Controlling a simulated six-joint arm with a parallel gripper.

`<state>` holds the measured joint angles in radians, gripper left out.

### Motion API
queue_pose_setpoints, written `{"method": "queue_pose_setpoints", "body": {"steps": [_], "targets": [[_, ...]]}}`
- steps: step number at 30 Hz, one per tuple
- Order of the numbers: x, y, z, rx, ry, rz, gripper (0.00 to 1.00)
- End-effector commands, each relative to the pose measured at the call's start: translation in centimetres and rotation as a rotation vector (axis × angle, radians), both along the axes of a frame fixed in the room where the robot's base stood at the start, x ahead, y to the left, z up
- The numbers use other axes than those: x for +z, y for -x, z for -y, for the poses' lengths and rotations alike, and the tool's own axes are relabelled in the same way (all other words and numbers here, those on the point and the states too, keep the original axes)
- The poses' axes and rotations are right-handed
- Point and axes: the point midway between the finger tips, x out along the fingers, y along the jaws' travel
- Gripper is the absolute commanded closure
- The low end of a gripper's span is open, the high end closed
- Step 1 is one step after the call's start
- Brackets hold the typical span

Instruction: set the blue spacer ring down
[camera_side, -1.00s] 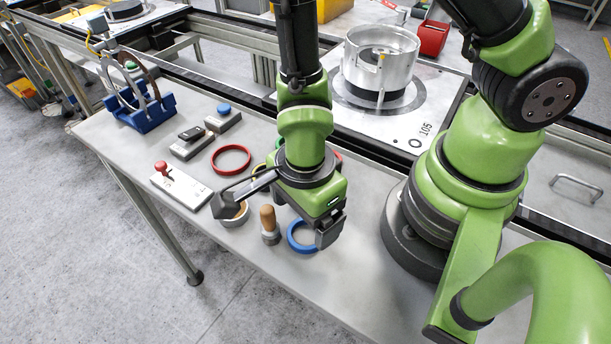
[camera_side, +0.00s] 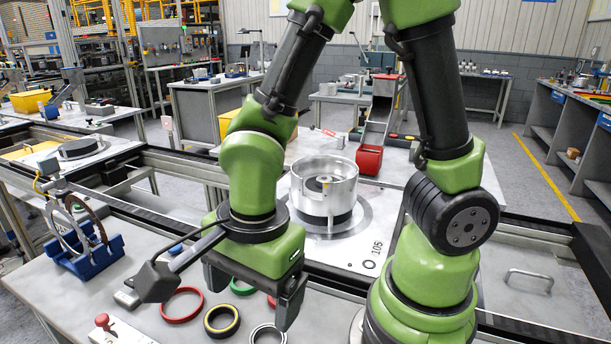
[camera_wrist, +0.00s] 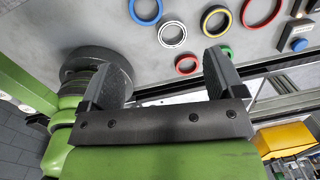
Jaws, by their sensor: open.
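The blue spacer ring (camera_wrist: 147,24) lies flat on the grey table at the top edge of the wrist view, apart from my gripper. I do not see it in the side view. My gripper (camera_side: 252,288) is open and empty above the table in the side view. Its two dark fingers stand wide apart in the wrist view (camera_wrist: 165,78), with nothing between them touching either finger.
A silver ring (camera_wrist: 160,38), a yellow-and-black ring (camera_side: 207,326), a red ring (camera_side: 163,308) and a green ring (camera_side: 235,291) lie close together on the table. A metal housing (camera_side: 325,205) stands on a pallet behind. A blue stand (camera_side: 92,264) is at left.

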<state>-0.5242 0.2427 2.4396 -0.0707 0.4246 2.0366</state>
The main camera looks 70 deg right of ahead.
Motion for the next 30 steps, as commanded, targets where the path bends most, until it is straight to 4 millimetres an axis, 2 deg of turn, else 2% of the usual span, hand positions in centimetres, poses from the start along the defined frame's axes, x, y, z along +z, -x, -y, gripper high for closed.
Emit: {"method": "queue_pose_setpoints", "body": {"steps": [1,6,12,15,20,25,30], "targets": [[1.8,-0.5,0.7,0.07,-0.02,0.052,0.12],[7.1,-0.7,3.6,0.417,-0.016,0.236,0.12],[12.1,1.2,6.5,0.823,0.111,0.46,0.12],[13.7,2.3,7.4,0.989,0.202,0.542,0.12],[15.0,3.6,8.0,1.159,0.314,0.609,0.12],[15.3,4.0,8.1,1.217,0.35,0.623,0.51],[15.3,4.0,8.1,1.219,0.349,0.623,0.53]]}}
